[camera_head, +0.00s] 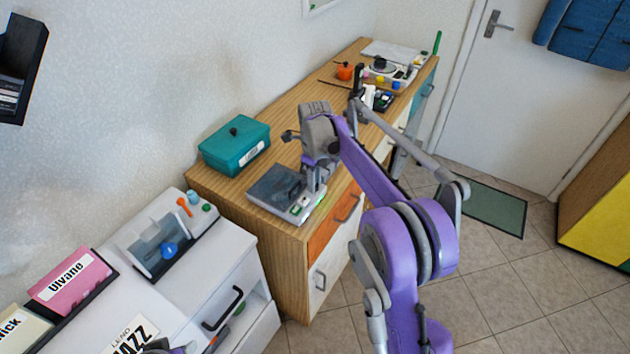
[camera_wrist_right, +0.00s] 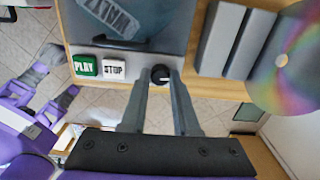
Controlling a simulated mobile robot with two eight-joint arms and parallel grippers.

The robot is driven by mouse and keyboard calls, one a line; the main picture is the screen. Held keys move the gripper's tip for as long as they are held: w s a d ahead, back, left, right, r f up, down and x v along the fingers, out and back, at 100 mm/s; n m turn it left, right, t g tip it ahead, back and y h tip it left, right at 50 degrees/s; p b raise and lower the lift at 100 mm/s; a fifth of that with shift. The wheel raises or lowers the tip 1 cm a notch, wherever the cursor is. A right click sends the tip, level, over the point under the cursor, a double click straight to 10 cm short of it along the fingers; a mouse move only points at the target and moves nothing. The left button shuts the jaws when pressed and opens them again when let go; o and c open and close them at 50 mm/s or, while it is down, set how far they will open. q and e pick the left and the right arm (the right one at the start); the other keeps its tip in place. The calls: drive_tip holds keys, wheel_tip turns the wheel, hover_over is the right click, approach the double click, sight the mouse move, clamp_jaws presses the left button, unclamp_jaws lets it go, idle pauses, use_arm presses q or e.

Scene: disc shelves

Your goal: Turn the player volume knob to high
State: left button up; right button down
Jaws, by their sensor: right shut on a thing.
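The player (camera_head: 287,190) is a grey unit with a dark lid at the near end of the wooden counter. In the right wrist view, its front edge (camera_wrist_right: 135,50) carries a green PLAY button (camera_wrist_right: 85,66), a white STOP button (camera_wrist_right: 115,68) and a round black volume knob (camera_wrist_right: 160,74). A pale mark shows on the knob; its setting is unclear. My right gripper (camera_head: 314,184) reaches down at the player's right side. In the wrist view its fingers (camera_wrist_right: 159,82) are shut around the knob. A grey and purple part at the head view's bottom edge may be my left gripper.
A teal box (camera_head: 235,146) stands behind the player. In the wrist view, grey blocks (camera_wrist_right: 235,40) and a shiny disc (camera_wrist_right: 287,60) lie right of the knob. A white cabinet (camera_head: 205,270) stands at front left. Tiled floor (camera_head: 510,290) is open at right.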

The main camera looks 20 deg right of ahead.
drive_tip(key=shift+m, duration=1.1)
drive_tip(key=c, duration=0.7)
unclamp_jaws()
drive_tip(key=shift+o, duration=0.2)
wheel_tip(320, 180, up, 11)
drive_tip(key=shift+p, duration=0.35)
drive_tip(key=shift+f, duration=0.1)
